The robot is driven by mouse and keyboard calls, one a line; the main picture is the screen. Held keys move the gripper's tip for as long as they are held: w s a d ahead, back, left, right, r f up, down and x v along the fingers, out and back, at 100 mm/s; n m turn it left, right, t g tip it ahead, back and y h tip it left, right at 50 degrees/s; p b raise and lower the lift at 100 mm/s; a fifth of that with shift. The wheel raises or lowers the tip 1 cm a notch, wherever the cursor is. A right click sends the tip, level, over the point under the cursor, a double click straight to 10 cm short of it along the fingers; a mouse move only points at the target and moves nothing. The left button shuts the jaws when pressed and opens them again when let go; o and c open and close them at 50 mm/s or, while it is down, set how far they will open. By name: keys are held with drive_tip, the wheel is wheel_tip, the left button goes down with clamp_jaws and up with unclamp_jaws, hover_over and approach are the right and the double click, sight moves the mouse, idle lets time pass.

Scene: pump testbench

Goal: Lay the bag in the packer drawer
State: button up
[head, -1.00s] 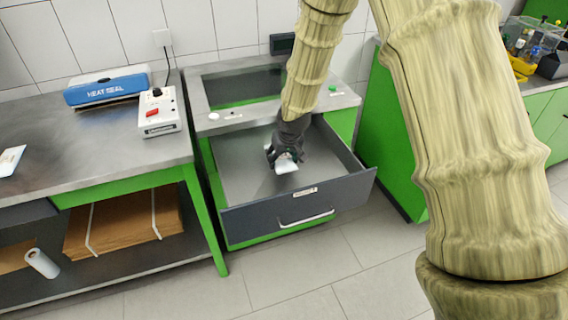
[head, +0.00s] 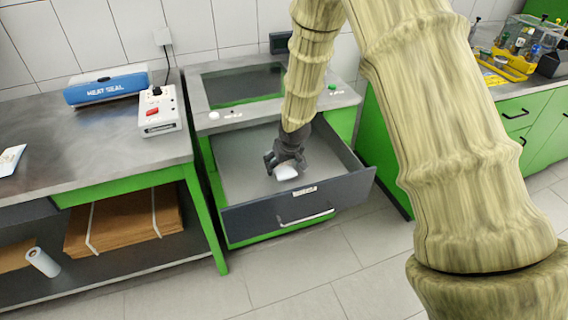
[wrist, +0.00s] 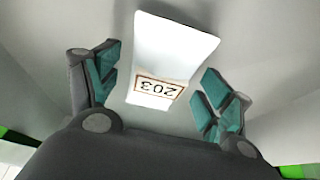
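The white bag (head: 286,172) lies inside the open packer drawer (head: 300,208), near its front panel. In the wrist view the bag (wrist: 170,48) appears flat on the grey drawer floor, with a framed label reading 203. My gripper (head: 283,163) is down inside the drawer, just above and behind the bag. In the wrist view my gripper (wrist: 160,80) is open, its teal-padded fingers apart on either side of the bag, with visible gaps. Part of the bag's near end may be hidden by the gripper body.
The packer's top frame (head: 345,100) stands behind the drawer. On the left bench are a blue heat sealer (head: 105,88), a white control box (head: 158,112) and another white packet (head: 10,160). The drawer floor left of my gripper is clear.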

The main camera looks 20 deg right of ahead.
drive_tip(key=shift+r, duration=0.1)
drive_tip(key=shift+s+r, duration=0.1)
drive_tip(key=shift+r, duration=0.35)
drive_tip(key=v, duration=1.1)
drive_tip(key=shift+c, duration=0.3)
idle(0.8)
